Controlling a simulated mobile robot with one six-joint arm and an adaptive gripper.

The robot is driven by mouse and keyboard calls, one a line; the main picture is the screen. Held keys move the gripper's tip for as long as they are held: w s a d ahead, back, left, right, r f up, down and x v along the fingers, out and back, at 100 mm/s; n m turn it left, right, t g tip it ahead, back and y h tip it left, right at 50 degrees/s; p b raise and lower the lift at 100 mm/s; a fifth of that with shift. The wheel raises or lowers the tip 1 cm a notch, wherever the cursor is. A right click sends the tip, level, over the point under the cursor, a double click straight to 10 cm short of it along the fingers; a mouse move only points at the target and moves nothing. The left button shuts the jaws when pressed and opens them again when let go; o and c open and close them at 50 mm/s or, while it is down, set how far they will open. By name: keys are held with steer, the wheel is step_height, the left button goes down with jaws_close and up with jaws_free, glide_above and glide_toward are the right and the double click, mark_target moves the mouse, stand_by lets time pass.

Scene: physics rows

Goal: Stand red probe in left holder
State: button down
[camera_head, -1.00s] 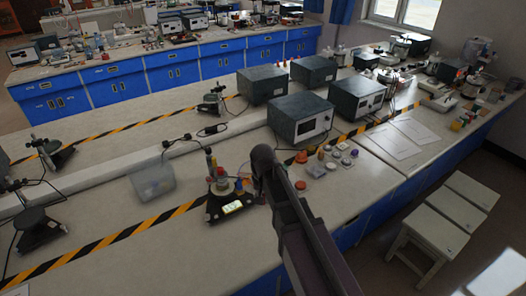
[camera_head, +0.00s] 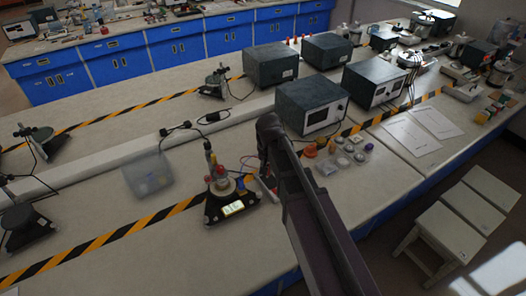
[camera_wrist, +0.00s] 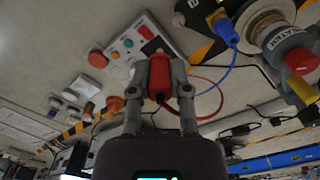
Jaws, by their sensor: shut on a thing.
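In the wrist view my gripper (camera_wrist: 158,84) is shut on the red probe (camera_wrist: 159,72), between its two fingers. A red lead runs from near the probe to the right. In the head view my own arm hides the gripper tips and the probe. The black-based instrument (camera_head: 229,208) with a lit display stands just left of my arm. A blue and yellow probe (camera_wrist: 222,27) shows beside it in the wrist view, with a blue lead. A red-topped round part (camera_wrist: 301,61) is at the right. I cannot make out the left holder clearly.
A switch panel (camera_wrist: 142,45) lies close beyond the probe in the wrist view. A clear bin (camera_head: 149,176) stands left of the instrument. Grey boxes (camera_head: 311,105) and small round pieces (camera_head: 343,162) are beyond my arm. The bench front is clear.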

steer(key=shift+w+d, duration=0.1)
stand_by(0.3)
steer(key=w+a+f+m+b, duration=0.2)
steer(key=w+f+m+b, duration=0.1)
steer(key=w, duration=0.5)
steer(key=w+a+f+m+b, duration=0.2)
steer(key=w+f+m+b, duration=0.1)
steer(key=w+f+b, duration=0.3)
steer(key=shift+w, duration=0.85)
steer(key=shift+d, duration=0.1)
steer(key=shift+f, duration=0.2)
steer(key=shift+f+b, duration=1.9)
steer(key=shift+b, duration=0.2)
steer(key=shift+s+f+b, duration=0.1)
steer(key=shift+f+b, duration=1.45)
steer(key=shift+b, duration=0.05)
stand_by(1.3)
